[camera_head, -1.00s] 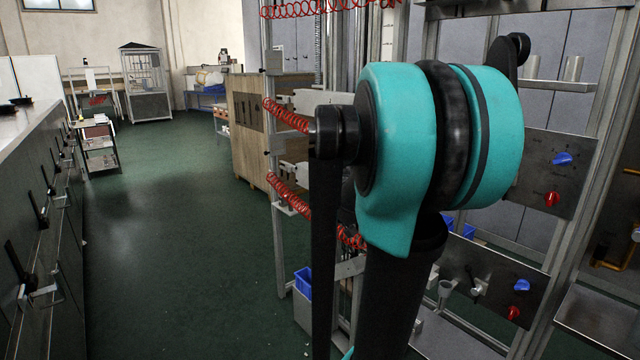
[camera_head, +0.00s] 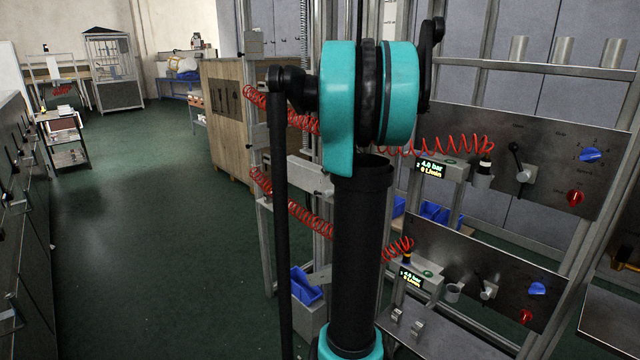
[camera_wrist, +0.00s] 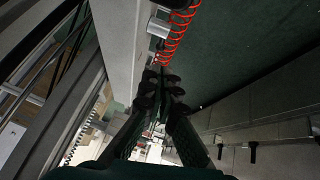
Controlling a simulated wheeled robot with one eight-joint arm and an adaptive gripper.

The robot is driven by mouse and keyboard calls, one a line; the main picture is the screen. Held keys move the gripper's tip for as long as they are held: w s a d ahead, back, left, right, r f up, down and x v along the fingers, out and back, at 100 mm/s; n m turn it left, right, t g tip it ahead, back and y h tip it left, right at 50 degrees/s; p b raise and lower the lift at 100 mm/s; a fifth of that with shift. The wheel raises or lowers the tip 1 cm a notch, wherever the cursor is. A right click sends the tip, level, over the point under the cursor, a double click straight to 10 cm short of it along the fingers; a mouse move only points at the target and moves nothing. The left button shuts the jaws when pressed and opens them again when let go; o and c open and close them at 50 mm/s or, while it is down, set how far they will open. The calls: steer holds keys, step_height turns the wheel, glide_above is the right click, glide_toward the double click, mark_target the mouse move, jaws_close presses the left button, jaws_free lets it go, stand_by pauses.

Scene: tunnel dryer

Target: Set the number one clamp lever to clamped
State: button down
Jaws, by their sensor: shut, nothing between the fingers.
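My gripper (camera_wrist: 162,82) shows only in the wrist view; its dark fingers are together and hold nothing. In the head view, a black lever (camera_head: 517,158) stands on the upper metal panel at right, and another black lever (camera_head: 481,284) is on the lower panel. Several dark handles (camera_head: 12,160) line the front of the long unit at the left edge; similar black handles (camera_wrist: 252,150) show at lower right in the wrist view. I cannot read which lever is number one or its setting. My gripper looks apart from all of them.
The upper panel (camera_head: 560,165) carries a blue knob (camera_head: 590,155) and a red knob (camera_head: 575,198). Red coiled hoses (camera_head: 440,147) hang by the frame. A wooden cabinet (camera_head: 228,130) stands behind. The green floor (camera_head: 140,220) at left is clear.

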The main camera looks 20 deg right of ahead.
mark_target(317, 193)
steer(key=x, duration=1)
steer(key=shift+w+f+g+h, duration=0.15)
steer(key=shift+g+h, duration=0.15)
steer(key=shift+g, duration=0.6)
steer(key=shift+w+a+f+g+h, duration=0.1)
steer(key=shift+w+f+g+h, duration=0.1)
steer(key=shift+g, duration=0.3)
steer(key=shift+w+a+f+g+h, duration=0.1)
steer(key=shift+f+g+h, duration=0.1)
steer(key=shift+g, duration=0.3)
steer(key=g, duration=0.1)
steer(key=f+g+h, duration=0.1)
steer(key=g, duration=0.1)
steer(key=shift+w+n, duration=0.2)
steer(key=shift+n, duration=0.1)
steer(key=shift+s+f, duration=0.2)
steer(key=shift+f, duration=0.95)
